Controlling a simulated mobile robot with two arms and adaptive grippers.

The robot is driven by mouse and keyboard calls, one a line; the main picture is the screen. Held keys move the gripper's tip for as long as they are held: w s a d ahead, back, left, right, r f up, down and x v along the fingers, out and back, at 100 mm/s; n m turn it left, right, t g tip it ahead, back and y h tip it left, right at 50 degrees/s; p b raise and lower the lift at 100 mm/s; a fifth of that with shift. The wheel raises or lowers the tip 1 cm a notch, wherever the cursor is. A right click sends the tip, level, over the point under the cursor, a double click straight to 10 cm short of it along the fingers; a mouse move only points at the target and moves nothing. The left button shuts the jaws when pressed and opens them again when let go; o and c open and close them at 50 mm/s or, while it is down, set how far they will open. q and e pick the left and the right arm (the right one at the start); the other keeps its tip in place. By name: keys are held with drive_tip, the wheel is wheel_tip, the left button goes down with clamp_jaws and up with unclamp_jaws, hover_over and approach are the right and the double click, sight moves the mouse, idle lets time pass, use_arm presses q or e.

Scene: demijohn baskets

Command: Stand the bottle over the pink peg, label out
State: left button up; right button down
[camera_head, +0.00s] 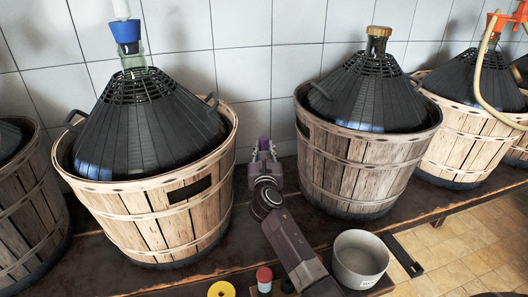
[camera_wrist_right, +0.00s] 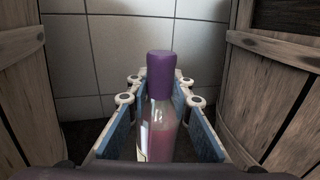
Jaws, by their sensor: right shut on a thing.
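The bottle is clear with a purple cap (camera_head: 264,143). In the right wrist view the bottle (camera_wrist_right: 160,118) stands upright between the blue-padded fingers. A white label edge shows on its left side, and its face cannot be read. My right gripper (camera_head: 264,156) is shut on the bottle, in the gap between two baskets near the wall. Pink shows in or through the lower bottle; I cannot tell whether this is the peg. No separate pink peg is visible, and the bottle's base is hidden. My left gripper is out of view.
Big wooden baskets with dark demijohns flank the gripper, one on the left (camera_head: 200,205) and one on the right (camera_head: 345,165). A grey pot (camera_head: 345,268), a red-capped jar (camera_head: 264,274) and a yellow ring (camera_head: 221,289) sit near the front edge. A tiled wall stands behind.

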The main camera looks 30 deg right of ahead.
drive_tip(key=shift+r, duration=0.15)
drive_tip(key=c, duration=2.1)
unclamp_jaws()
drive_tip(key=shift+f, duration=0.2)
drive_tip(key=o, duration=0.4)
drive_tip(key=shift+r, duration=0.1)
